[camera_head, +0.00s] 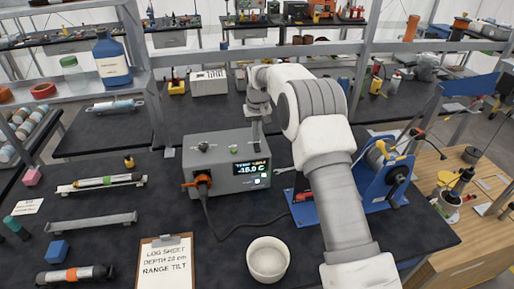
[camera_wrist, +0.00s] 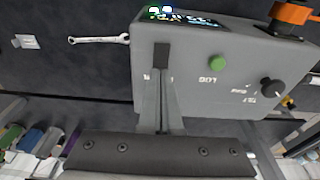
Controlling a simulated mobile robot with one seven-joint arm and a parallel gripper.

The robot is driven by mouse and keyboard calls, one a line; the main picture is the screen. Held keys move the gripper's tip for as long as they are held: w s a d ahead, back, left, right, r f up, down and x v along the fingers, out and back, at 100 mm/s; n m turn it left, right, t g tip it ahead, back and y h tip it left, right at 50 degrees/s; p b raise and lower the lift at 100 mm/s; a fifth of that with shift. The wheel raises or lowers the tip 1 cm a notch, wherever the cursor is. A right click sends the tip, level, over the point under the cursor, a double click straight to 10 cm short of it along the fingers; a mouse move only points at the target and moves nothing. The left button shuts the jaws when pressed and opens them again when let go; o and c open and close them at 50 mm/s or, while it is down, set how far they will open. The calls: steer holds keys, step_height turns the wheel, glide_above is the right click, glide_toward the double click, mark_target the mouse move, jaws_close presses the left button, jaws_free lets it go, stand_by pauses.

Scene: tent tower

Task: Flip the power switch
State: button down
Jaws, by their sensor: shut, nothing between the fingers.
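The grey instrument box (camera_head: 207,178) stands on the dark bench, with a lit display (camera_head: 250,168) on its front. It fills the upper right of the wrist view (camera_wrist: 200,35). My gripper (camera_head: 257,143) points down at the right end of the box's top. In the wrist view my gripper (camera_wrist: 162,50) is shut, its fingertips over the top panel close to the display edge. I cannot tell whether they touch it. A printed label beside the fingers is partly covered. No power switch is clearly visible; the fingers hide that part of the panel.
The top panel also holds a green button (camera_wrist: 217,62) and a dark knob (camera_wrist: 273,88). An orange connector (camera_head: 202,183) with a black cable is on the front left. A wrench (camera_wrist: 99,39) lies beside the box. A blue reel stand (camera_head: 378,180) stands right of my arm.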

mark_target(257, 146)
steer(key=shift+f+b, duration=0.45)
steer(key=shift+f, duration=0.45)
steer(key=shift+r, duration=0.1)
steer(key=shift+r+p, duration=2.4)
steer(key=shift+r, duration=1.05)
steer(key=shift+r, duration=0.1)
steer(key=s+d+r+t+b, duration=0.1)
steer(key=s+d+r, duration=0.2)
steer(key=s+r, duration=0.3)
steer(key=s+d+r+m+b, duration=0.1)
steer(key=s+d+r, duration=0.2)
steer(key=s+r, duration=0.35)
steer(key=s+d+r+t+b, duration=0.1)
steer(key=s+d+r, duration=0.2)
steer(key=s+r, duration=0.3)
steer(key=s+d+f+t+b, duration=0.1)
steer(key=s+d+f, duration=0.1)
steer(key=s, duration=1)
steer(key=s+d+f+m+b, duration=0.1)
steer(key=s+d+f+b, duration=0.1)
steer(key=s, duration=1.1)
step_height(257, 146, down, 3)
steer(key=shift+s+d+r+t, duration=0.15)
steer(key=shift+d+r+t, duration=0.05)
steer(key=shift+d+t, duration=0.25)
